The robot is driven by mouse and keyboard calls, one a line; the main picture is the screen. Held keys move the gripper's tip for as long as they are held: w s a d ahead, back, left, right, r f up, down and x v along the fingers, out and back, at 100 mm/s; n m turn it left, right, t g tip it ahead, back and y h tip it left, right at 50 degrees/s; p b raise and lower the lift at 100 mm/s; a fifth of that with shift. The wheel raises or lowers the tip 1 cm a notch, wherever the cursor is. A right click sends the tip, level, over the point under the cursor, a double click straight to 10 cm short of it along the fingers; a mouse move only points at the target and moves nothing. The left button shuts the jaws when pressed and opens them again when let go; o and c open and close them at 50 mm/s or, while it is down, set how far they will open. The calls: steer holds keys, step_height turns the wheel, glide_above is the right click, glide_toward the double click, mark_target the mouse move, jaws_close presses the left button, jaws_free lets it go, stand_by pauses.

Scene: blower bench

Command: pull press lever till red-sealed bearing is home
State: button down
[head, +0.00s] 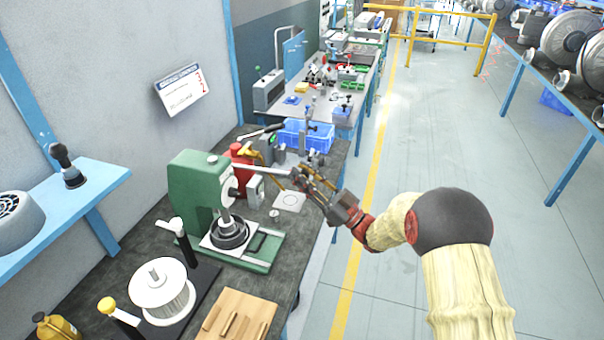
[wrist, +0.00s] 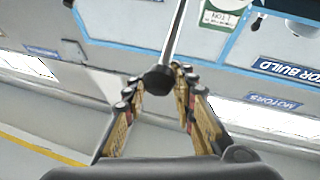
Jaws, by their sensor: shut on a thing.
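The green press (head: 190,182) stands on the dark bench at the left of the head view. Its pale metal lever (head: 262,170) reaches out to the right, close to level, to my gripper (head: 308,181). In the wrist view the lever's rod (wrist: 176,32) ends in a black knob (wrist: 158,80), with my gripper's fingers on either side, shut on it. Below the press ram is a dark round housing (head: 229,236) on a light plate. I cannot make out the red-sealed bearing or its red seal; the ram and housing hide how it sits.
A white spool (head: 162,290), a wooden block (head: 238,318) and a yellow bottle (head: 56,327) are near the front. A red container (head: 241,153) and blue bin (head: 306,136) stand behind the press. The floor right of the yellow line (head: 359,240) is clear around my arm.

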steer(key=shift+d+f+t, duration=0.15)
steer(key=shift+f+t, duration=0.15)
steer(key=shift+f, duration=0.2)
steer(key=c, duration=1.7)
jaws_free()
steer(key=shift+d, duration=0.15)
steer(key=shift+o, duration=1.4)
steer(key=shift+r, duration=0.1)
steer(key=v, duration=1.1)
steer(key=shift+d+f, duration=0.25)
steer(key=shift+f, duration=0.05)
steer(key=shift+s, duration=0.1)
